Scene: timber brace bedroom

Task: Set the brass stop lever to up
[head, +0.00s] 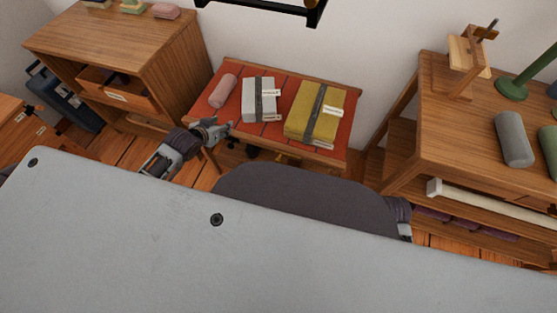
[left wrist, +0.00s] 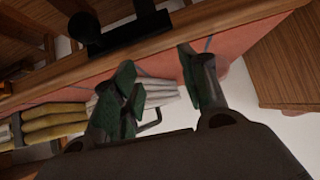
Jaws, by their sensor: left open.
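My left gripper (head: 218,130) is at the front left edge of the red-topped bench (head: 276,89) in the head view. In the left wrist view my left gripper (left wrist: 157,68) is open, its dark green pads apart with nothing held between them. A small brass-coloured piece (head: 281,158) shows below the bench's front edge, mostly hidden by my body; I cannot tell if it is the stop lever or how it is set. In the left wrist view a black fitting (left wrist: 130,37) sits by the wooden edge beyond the fingers. My right gripper is not in view.
A pink roll (head: 223,91), a grey strapped bundle (head: 259,98) and a yellow strapped bundle (head: 301,110) lie on the bench. A wooden cabinet (head: 123,46) stands left. A table (head: 450,125) at right carries a wooden stand (head: 463,65) and a grey roll (head: 513,139).

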